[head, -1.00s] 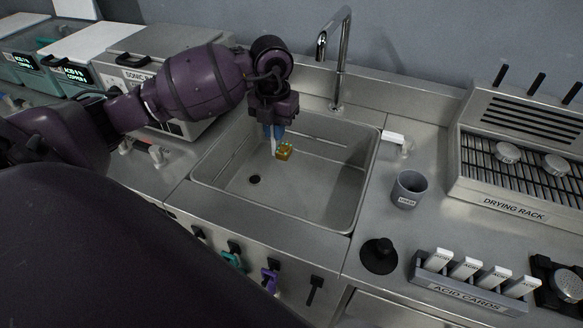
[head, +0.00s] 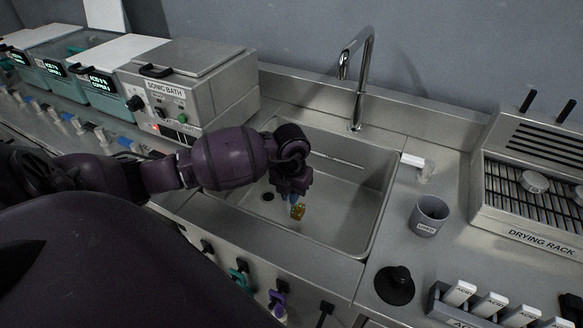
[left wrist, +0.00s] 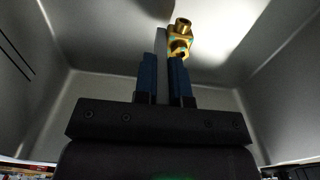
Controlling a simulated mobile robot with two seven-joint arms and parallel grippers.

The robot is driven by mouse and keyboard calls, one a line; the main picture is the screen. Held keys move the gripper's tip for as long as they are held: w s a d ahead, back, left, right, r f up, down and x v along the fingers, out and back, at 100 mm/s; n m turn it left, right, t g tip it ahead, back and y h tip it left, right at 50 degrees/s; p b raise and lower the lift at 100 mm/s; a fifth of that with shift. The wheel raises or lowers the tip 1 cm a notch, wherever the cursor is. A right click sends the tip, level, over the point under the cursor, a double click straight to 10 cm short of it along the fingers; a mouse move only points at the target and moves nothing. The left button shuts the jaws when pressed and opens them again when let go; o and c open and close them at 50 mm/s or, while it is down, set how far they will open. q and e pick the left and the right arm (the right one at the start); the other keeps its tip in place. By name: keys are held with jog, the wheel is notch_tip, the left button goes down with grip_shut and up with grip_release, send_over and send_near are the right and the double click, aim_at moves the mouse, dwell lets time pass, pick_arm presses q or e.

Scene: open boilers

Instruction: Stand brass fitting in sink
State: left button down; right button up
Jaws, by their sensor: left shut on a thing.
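The brass fitting (head: 298,211) is a small yellow-gold piece with some green on it. My left gripper (head: 291,200) is shut on it and holds it inside the steel sink (head: 372,215), pointing down. In the left wrist view the fitting (left wrist: 180,40) sits at the tips of the blue fingers (left wrist: 163,75), mostly beyond the right finger. Sink walls surround it there. I cannot tell whether the fitting touches the sink floor. The right gripper does not show.
A tall tap (head: 357,75) rises behind the sink. A sonic bath (head: 185,85) stands to the left. A grey cup (head: 428,215), a black plunger-like disc (head: 395,285) and a drying rack (head: 535,195) are on the right. The sink's right part is clear.

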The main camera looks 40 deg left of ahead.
pick_arm(q)
jog(key=shift+f, duration=1.65)
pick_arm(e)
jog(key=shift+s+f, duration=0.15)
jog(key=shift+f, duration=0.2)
pick_arm(q)
jog(key=shift+f, duration=0.1)
jog(key=c, duration=1.2)
grip_release()
jog(key=shift+r, duration=0.25)
notch_tip(320, 180, up, 11)
jog(key=shift+f+p, duration=0.15)
jog(key=shift+p, duration=0.35)
jog(key=shift+r, duration=0.55)
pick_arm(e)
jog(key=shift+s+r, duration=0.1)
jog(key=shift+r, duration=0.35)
